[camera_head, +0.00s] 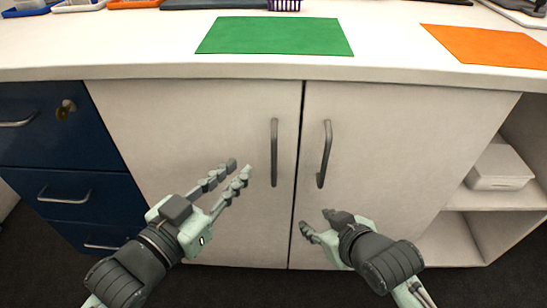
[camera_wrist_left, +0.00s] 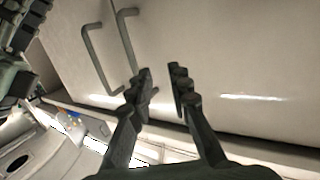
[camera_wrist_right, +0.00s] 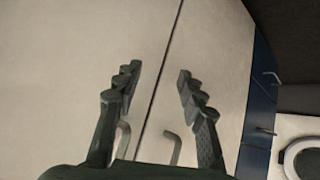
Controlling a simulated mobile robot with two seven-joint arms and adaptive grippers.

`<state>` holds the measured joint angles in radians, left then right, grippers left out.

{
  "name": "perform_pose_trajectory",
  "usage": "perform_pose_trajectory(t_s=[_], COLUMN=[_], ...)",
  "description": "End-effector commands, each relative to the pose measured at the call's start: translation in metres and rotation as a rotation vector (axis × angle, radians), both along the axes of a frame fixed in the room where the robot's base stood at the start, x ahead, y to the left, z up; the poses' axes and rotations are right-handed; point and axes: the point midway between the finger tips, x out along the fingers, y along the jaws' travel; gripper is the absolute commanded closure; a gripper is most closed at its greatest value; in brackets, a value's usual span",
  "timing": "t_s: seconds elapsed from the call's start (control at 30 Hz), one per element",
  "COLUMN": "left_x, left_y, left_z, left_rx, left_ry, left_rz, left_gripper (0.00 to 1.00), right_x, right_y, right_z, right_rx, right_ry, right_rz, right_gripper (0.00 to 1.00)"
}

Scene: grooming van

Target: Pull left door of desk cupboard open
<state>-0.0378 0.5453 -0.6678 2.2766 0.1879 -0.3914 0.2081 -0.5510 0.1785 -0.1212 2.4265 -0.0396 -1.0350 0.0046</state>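The desk cupboard's left door (camera_head: 190,130) is pale and closed. Its vertical grey bar handle (camera_head: 274,152) is near the door's right edge, beside the seam. My left gripper (camera_head: 239,167) is open and empty, in front of the left door, left of the handle and apart from it. My right gripper (camera_head: 315,220) is open and empty, low in front of the right door (camera_head: 400,140). In the right wrist view, its fingers (camera_wrist_right: 158,72) straddle the seam, without touching a handle.
The right door's handle (camera_head: 324,153) is close to the left door's. Blue drawers (camera_head: 60,190) adjoin on the left, with a key lock (camera_head: 66,108). Open shelves with a white box (camera_head: 500,168) are on the right. Green (camera_head: 275,36) and orange (camera_head: 490,46) sheets lie on the desktop.

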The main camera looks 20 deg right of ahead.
Motion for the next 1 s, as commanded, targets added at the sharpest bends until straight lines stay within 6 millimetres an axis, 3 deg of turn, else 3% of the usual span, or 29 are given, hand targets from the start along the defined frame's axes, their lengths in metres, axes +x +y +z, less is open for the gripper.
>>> perform_pose_trajectory(t_s=[0.1,0.17,0.6,1.0], left_x=[-0.022,-0.024,0.015,0.022], left_y=[-0.018,-0.023,-0.072,-0.081], left_z=[0.021,0.027,0.027,0.027], left_rx=[-0.061,-0.074,-0.075,-0.073], left_ry=[-0.049,-0.056,-0.057,-0.055], left_rz=[-0.082,-0.097,-0.096,-0.095], left_gripper=[0.81,0.81,0.81,0.81], right_x=[0.0,0.0,0.004,0.006], right_y=[0.006,0.007,0.011,0.012], right_z=[0.017,0.022,0.026,0.028], right_rx=[0.012,0.014,0.024,0.027], right_ry=[-0.052,-0.059,-0.084,-0.096], right_rz=[0.011,0.013,0.019,0.022], right_gripper=[0.6,0.6,0.6,0.6])
